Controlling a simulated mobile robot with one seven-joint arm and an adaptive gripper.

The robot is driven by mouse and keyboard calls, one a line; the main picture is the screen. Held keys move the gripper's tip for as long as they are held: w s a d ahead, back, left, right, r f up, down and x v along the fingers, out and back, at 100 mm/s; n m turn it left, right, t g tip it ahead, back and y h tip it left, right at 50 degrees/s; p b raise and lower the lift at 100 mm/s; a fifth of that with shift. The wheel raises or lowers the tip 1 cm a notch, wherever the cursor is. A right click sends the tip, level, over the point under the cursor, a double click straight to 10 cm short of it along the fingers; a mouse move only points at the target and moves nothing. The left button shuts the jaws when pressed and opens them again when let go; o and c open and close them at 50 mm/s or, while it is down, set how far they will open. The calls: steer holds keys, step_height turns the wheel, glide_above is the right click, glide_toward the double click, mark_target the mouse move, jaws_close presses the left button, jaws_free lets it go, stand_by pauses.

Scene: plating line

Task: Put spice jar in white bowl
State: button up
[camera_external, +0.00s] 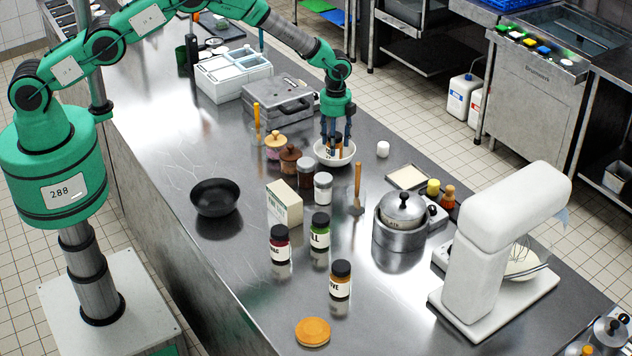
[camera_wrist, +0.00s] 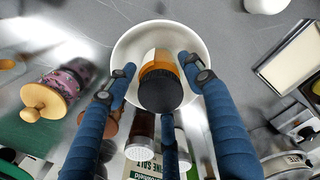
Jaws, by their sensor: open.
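The white bowl (camera_external: 347,159) stands on the steel counter below my gripper (camera_external: 336,146); the wrist view shows it from above (camera_wrist: 150,31). A spice jar with a black lid (camera_wrist: 160,90), a white label and orange-brown contents is inside the bowl, slightly tilted in the wrist view. In the external view the jar (camera_external: 336,152) is partly hidden by my fingers. My gripper (camera_wrist: 157,65) is open, its blue fingers around the jar with gaps visible at the sides. Whether any finger touches the jar is unclear.
Jars with wooden lids (camera_external: 291,158) and a grey-lidded jar (camera_external: 323,188) stand close to the bowl. A carton (camera_external: 284,203), a black bowl (camera_external: 215,197), a steel pot (camera_external: 399,235) and a metal case (camera_external: 279,100) are nearby. The counter's front left is clear.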

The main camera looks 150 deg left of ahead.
step_height(320, 180, up, 10)
steer(key=shift+f+b, duration=0.15)
steer(key=shift+b, duration=0.45)
stand_by(0.4)
stand_by(0.5)
